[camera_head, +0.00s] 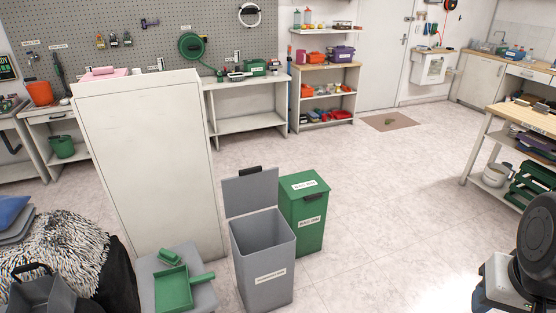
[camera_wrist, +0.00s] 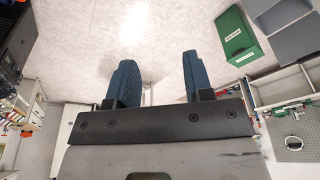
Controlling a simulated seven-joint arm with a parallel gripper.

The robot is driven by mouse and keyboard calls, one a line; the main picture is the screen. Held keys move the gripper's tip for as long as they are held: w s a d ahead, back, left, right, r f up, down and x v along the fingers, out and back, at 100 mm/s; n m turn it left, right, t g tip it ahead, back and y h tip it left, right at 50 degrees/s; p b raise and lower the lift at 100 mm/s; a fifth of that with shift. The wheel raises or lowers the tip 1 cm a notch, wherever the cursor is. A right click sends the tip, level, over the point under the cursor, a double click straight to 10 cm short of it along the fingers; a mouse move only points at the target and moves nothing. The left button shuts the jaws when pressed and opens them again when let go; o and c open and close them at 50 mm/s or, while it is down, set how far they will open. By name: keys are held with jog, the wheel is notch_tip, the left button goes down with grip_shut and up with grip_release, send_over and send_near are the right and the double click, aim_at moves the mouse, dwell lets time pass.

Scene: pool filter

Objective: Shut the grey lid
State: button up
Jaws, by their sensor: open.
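The grey lid (camera_head: 251,193) stands open, tilted up and back, at the rear of the grey bin (camera_head: 266,273). A dark handle sits on the lid's top edge. The grey bin's mouth is open, and a label is on its front. In the wrist view, part of the grey bin and lid (camera_wrist: 297,38) shows at the top right corner, cut off by the edge. My gripper (camera_wrist: 155,78) is open and empty, its two blue fingers apart and well away from the bin. In the head view only part of my arm shows at the right edge; the fingertips are not visible there.
A green bin (camera_head: 309,222) with its lid closed stands right beside the grey bin; it also shows in the wrist view (camera_wrist: 238,36). A tall white cabinet (camera_head: 150,165) is behind left. A green dustpan (camera_head: 173,289) lies at front left. Floor to the right is clear.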

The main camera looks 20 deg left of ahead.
jog(key=w+a+r+m, duration=0.1)
jog(key=w+a+r, duration=0.15)
jog(key=w, duration=0.55)
jog(key=w+a+r, duration=0.2)
jog(key=w+a, duration=0.2)
jog(key=w, duration=0.3)
jog(key=w+a+r+m, duration=0.1)
jog(key=w+a+r, duration=0.25)
jog(key=w, duration=0.45)
jog(key=w+a+f+m+g, duration=0.1)
jog(key=w+a+f+m, duration=0.15)
jog(key=w+a, duration=1.55)
jog(key=m+g, duration=0.1)
jog(key=m, duration=0.3)
send_over(251, 169)
jog(key=shift+y, duration=0.3)
jog(key=f, duration=2.9)
jog(key=shift+w+d+f, duration=0.15)
jog(key=shift+d, duration=0.1)
jog(key=shift+a+f, duration=0.3)
jog(key=shift+a, duration=0.1)
